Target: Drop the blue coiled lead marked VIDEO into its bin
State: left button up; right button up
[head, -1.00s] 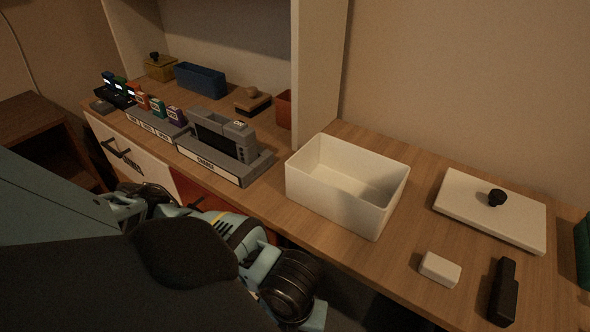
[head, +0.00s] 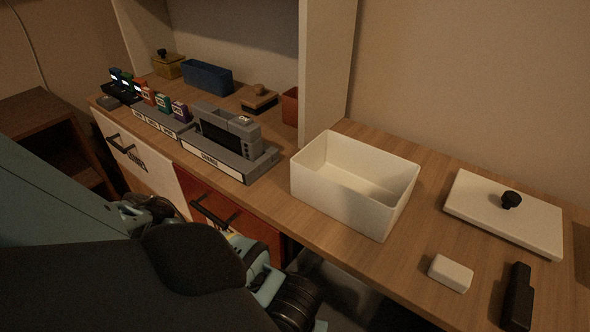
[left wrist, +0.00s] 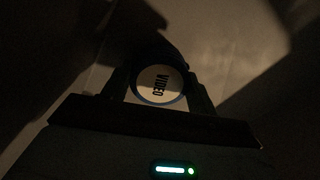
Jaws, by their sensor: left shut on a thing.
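In the left wrist view, a round white label reading VIDEO with a blue rim (left wrist: 158,85) faces the camera, on the coiled lead. My left gripper (left wrist: 160,98) is shut on this lead, one finger on either side. The view is dark and the coil behind the label is hard to see. In the head view, my arm covers the lower left, and the left gripper and lead cannot be made out. On the counter are a blue open bin (head: 207,78) at the back and a rust-orange bin (head: 290,106) partly behind the upright panel. My right gripper is not in view.
A large white open box (head: 355,186) stands mid-counter; its knobbed lid (head: 503,217), a white block (head: 450,273) and a black object (head: 517,297) lie to the right. A grey charging dock (head: 228,150), several coloured cartridges (head: 163,103) and an upright panel (head: 324,70) crowd the left.

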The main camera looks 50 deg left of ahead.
pick_arm(q)
jog(key=shift+f, duration=0.1)
jog(key=o, duration=1)
notch_tip(320, 180, up, 12)
jog(key=p, duration=0.3)
jog(key=shift+p, duration=0.3)
